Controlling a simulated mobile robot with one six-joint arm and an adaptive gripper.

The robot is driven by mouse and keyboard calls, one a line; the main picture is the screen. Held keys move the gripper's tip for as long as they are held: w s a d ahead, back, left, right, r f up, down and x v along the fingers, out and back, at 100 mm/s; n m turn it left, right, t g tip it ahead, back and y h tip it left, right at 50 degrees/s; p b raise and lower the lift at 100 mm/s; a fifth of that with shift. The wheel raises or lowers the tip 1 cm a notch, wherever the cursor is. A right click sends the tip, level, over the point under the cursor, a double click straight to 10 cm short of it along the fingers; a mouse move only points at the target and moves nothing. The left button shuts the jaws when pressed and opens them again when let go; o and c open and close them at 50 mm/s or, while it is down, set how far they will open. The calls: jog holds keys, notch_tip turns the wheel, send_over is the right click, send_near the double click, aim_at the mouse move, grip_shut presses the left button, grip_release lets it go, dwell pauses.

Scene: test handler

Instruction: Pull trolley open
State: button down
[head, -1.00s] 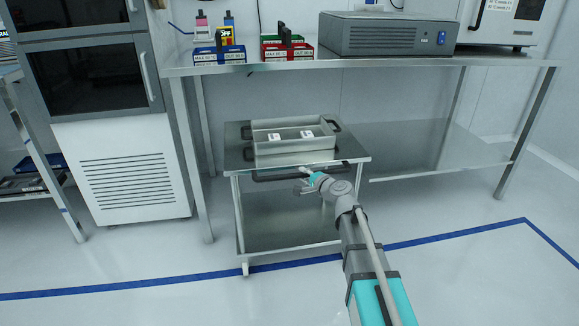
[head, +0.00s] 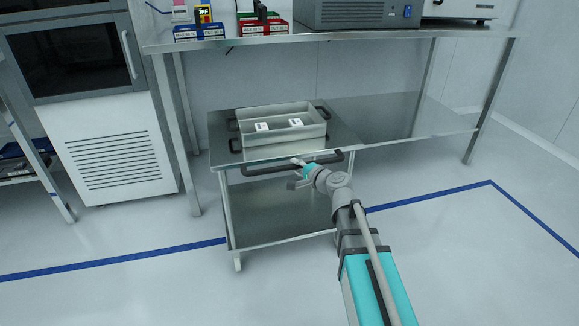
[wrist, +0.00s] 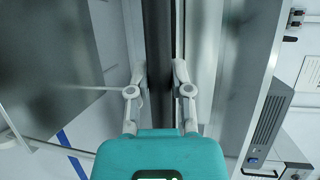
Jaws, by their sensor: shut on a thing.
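The trolley (head: 226,196) is a steel cart with two shelves, standing partly under the steel bench. Its dark handle bar (head: 262,170) runs along the front edge of the top shelf. My gripper (head: 296,172) is at the right part of that handle. In the wrist view my gripper (wrist: 158,78) has one finger on each side of the dark handle bar (wrist: 158,40) and is shut on it. A grey tray (head: 287,138) with black side handles sits on the trolley's top, holding two small white pieces (head: 263,127).
The bench (head: 350,39) behind carries a grey device (head: 355,14) and blue and red boxes (head: 263,27). A white cabinet (head: 112,155) stands left of the trolley. Blue tape (head: 120,262) marks the floor. The floor in front is clear.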

jog(key=c, duration=0.5)
grip_release()
jog(key=shift+a, duration=0.15)
jog(key=shift+c, duration=0.2)
jog(key=shift+s, duration=0.1)
